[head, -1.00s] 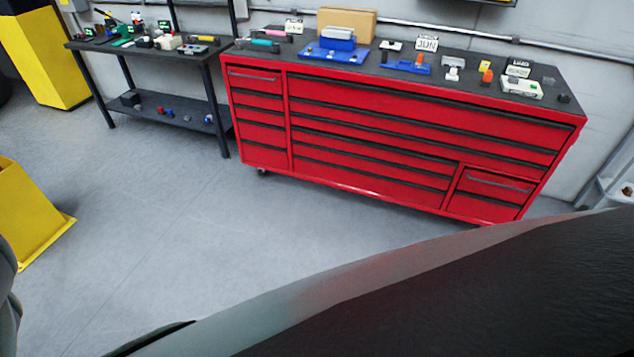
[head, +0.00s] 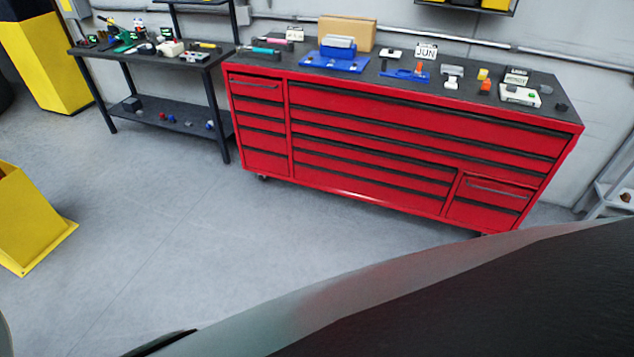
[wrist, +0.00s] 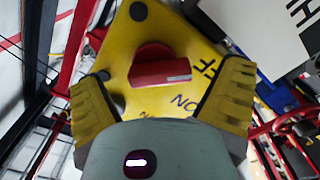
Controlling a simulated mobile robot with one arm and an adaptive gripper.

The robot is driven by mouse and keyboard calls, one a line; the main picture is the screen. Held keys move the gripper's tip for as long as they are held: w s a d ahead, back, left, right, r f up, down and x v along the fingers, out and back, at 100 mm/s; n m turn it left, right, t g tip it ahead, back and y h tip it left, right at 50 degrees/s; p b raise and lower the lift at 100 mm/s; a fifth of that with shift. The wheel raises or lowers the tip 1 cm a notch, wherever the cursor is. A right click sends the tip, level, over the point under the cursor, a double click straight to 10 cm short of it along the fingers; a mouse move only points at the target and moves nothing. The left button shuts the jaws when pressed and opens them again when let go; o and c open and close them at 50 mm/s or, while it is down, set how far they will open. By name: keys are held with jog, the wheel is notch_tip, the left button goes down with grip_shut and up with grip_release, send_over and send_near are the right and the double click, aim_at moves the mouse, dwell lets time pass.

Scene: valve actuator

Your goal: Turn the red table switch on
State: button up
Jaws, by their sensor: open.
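A red switch knob (wrist: 158,68) sits on a yellow plate (wrist: 205,45) in the wrist view. The plate is tilted in the picture and carries black lettering, only partly readable. My gripper (wrist: 163,80) is open, with one ribbed yellow finger to the left of the knob and one to the right. Both fingers look apart from the knob, but I cannot tell the depth between them. The gripper's pale body hides the lower part of the plate. I cannot make out the switch or my gripper in the head view.
A red drawer cabinet (head: 370,145) with small items on top stands along the wall. A dark shelf table (head: 180,122) is to its left. A yellow block-like object (head: 30,215) stands at the left. The grey floor between is clear.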

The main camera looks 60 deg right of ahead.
jog(key=shift+w+a, duration=0.15)
jog(key=shift+w, duration=0.25)
jog(key=shift+w, duration=0.1)
jog(key=c, duration=1.2)
